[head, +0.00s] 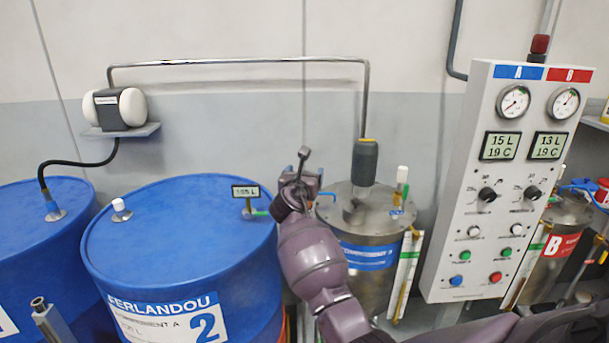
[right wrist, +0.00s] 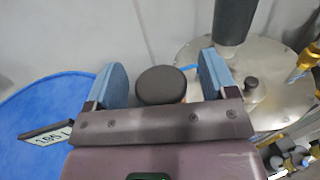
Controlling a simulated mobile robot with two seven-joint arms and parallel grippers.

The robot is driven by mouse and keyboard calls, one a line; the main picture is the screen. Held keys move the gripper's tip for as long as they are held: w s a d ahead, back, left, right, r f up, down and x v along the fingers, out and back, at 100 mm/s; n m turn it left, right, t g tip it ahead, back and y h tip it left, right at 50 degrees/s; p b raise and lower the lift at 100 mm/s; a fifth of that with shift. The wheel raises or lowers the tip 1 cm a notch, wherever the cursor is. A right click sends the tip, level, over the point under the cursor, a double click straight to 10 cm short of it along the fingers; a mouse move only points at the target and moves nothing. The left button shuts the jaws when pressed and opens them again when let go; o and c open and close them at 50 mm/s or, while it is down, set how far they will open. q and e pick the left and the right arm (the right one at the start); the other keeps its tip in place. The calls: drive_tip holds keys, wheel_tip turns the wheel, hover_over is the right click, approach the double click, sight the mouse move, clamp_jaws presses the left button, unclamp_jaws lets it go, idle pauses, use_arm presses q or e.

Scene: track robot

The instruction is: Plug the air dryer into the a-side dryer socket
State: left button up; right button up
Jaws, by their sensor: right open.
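My right gripper (head: 303,178) is in front of the left edge of tank A's steel lid (head: 345,200), beside the blue drum marked 2 (head: 180,235). In the right wrist view the gripper (right wrist: 160,68) is open, its blue-padded fingers apart. A dark round cap (right wrist: 161,84) shows between them, with a gap on each side. I cannot tell whether it is the air dryer. A dark knob (head: 304,153) stands just above the gripper in the head view. I cannot make out the dryer socket on the lid for certain. My left gripper is out of view.
A dark grey cylinder (head: 365,160) under a bent steel pipe (head: 240,61) stands on tank A's lid. A white-capped fitting (head: 402,175) is at the lid's right. The control panel (head: 500,240) and tank B (head: 560,250) stand further right. A drum readout (head: 246,192) is left of my gripper.

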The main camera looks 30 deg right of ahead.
drive_tip(key=v, duration=1)
drive_tip(key=shift+s+a, duration=0.25)
drive_tip(key=shift+s, duration=0.05)
drive_tip(key=w+a+m+t+y, duration=0.2)
drive_tip(key=a+m+t+y, duration=0.3)
drive_tip(key=m, duration=0.7)
drive_tip(key=s+a+f+m+y, duration=0.4)
drive_tip(key=s+f+m+y, duration=0.1)
drive_tip(key=f+m, duration=0.25)
drive_tip(key=s+f+m+g+y+b, duration=0.1)
drive_tip(key=s+f+m+g+y, duration=0.2)
drive_tip(key=s+f, duration=2.2)
drive_tip(key=s+m+g, duration=0.2)
drive_tip(key=s+m, duration=0.1)
drive_tip(key=s, duration=0.1)
drive_tip(key=shift+d+g, duration=0.25)
drive_tip(key=shift+g, duration=0.05)
drive_tip(key=shift+c, duration=0.3)
